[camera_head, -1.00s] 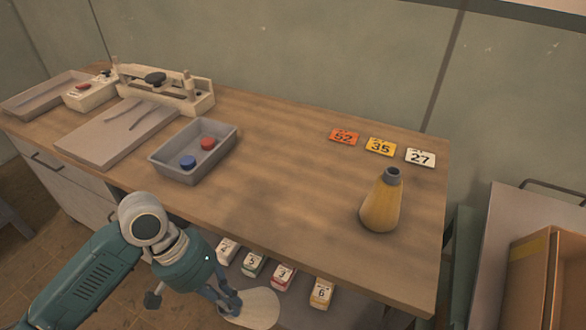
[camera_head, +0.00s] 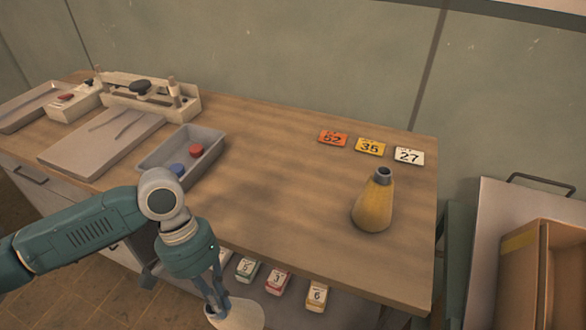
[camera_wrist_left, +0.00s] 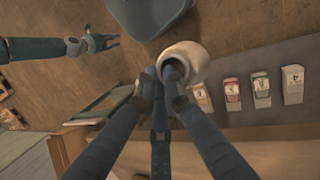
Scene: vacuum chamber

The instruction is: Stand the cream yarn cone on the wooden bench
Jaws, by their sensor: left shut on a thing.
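The cream yarn cone (camera_head: 238,315) is in my left gripper (camera_head: 215,296), low in front of the wooden bench's (camera_head: 280,220) near edge. In the left wrist view the cream cone (camera_wrist_left: 185,57) sits between the fingertips of the left gripper (camera_wrist_left: 168,80), which is shut on it. The cone's far end is partly hidden by the fingers. My right gripper (camera_wrist_left: 103,42) shows small at the upper left of the left wrist view, its fingers apart and empty. A yellow yarn cone (camera_head: 374,205) stands upright on the bench's right part.
Number cards (camera_head: 370,146) lie at the bench's back right. A grey tray (camera_head: 205,163) with a red and a blue piece stands left of centre. Numbered boxes (camera_head: 278,281) sit on a lower shelf. The bench's middle is clear. A cardboard box (camera_head: 545,275) is at right.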

